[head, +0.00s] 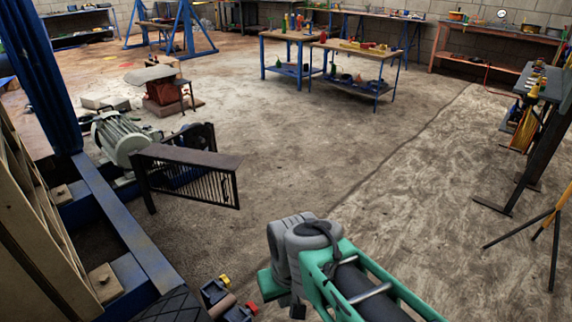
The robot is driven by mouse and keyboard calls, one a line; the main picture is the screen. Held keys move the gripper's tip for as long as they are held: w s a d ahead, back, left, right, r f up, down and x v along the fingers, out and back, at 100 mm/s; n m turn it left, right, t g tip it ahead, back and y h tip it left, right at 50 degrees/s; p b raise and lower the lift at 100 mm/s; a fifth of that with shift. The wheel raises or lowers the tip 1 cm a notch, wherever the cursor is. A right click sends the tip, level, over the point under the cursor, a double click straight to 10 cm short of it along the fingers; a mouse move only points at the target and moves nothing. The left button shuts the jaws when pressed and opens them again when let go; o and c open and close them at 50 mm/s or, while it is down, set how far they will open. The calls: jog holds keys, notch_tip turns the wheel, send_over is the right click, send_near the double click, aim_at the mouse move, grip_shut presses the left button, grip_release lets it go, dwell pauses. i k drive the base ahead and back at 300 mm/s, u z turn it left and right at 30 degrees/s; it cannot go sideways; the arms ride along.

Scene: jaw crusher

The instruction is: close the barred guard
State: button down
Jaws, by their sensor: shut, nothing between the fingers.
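The barred guard (188,179) is a dark frame with thin upright bars and a flat brownish top. It is left of centre in the head view, just in front of the grey motor (120,137). It sticks out to the right over open floor, away from the blue machine frame (120,252). Its hinge side cannot be made out. My grey and green arm (305,245) rises from the bottom, right of the guard and apart from it in the picture.
Small dark parts with yellow and red ends (229,299) show at the bottom edge. A red-brown block (166,90) stands behind the motor. Workbenches (352,62) stand farther back, and a dark bench (541,85) is at right. The concrete floor right of the guard is clear.

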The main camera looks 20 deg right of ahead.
aim_at(199, 159)
jog(key=z, duration=0.9)
jog(key=i, duration=3.2)
jog(key=u, duration=4.6)
jog(key=i, duration=0.5)
jog(key=z, duration=0.15)
